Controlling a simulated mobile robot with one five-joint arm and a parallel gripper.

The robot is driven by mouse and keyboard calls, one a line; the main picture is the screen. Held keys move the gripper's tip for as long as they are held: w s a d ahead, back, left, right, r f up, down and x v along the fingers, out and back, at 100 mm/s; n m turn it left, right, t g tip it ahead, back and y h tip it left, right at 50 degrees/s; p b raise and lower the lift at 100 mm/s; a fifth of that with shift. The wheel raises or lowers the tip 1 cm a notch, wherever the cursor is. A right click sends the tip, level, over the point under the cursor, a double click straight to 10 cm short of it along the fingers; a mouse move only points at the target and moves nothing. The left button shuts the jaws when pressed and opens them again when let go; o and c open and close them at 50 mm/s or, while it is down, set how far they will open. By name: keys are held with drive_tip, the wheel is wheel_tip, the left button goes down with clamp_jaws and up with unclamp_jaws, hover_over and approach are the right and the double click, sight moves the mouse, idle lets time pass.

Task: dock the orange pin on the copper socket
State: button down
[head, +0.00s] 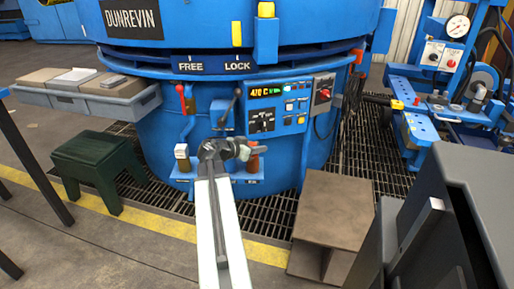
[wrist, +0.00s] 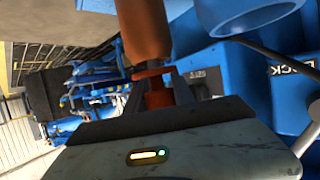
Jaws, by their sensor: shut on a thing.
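My gripper (head: 240,150) is at the blue furnace's front, shut on the orange pin (head: 255,150). In the wrist view the orange pin (wrist: 157,97) shows between the fingers, with a collar (wrist: 152,73) just beyond them. A wider copper-brown cylinder, which looks like the copper socket (wrist: 143,30), lines up with it at the top of that view. In the head view the brown socket (head: 252,165) shows just below the pin, on a small blue shelf. The fingers partly hide the pin, and I cannot tell whether it is seated or only close above.
A white-capped brown post (head: 182,164) stands left on the same shelf. Red-handled (head: 182,98) and dark levers rise near my gripper, beside the control panel (head: 277,105). A green stool (head: 98,165) and brown box stand (head: 332,215) flank the floor grating.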

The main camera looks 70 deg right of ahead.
drive_tip(key=shift+f+b, duration=0.4)
drive_tip(key=shift+f, duration=0.1)
drive_tip(key=c, duration=1.3)
unclamp_jaws()
drive_tip(key=shift+c, duration=0.2)
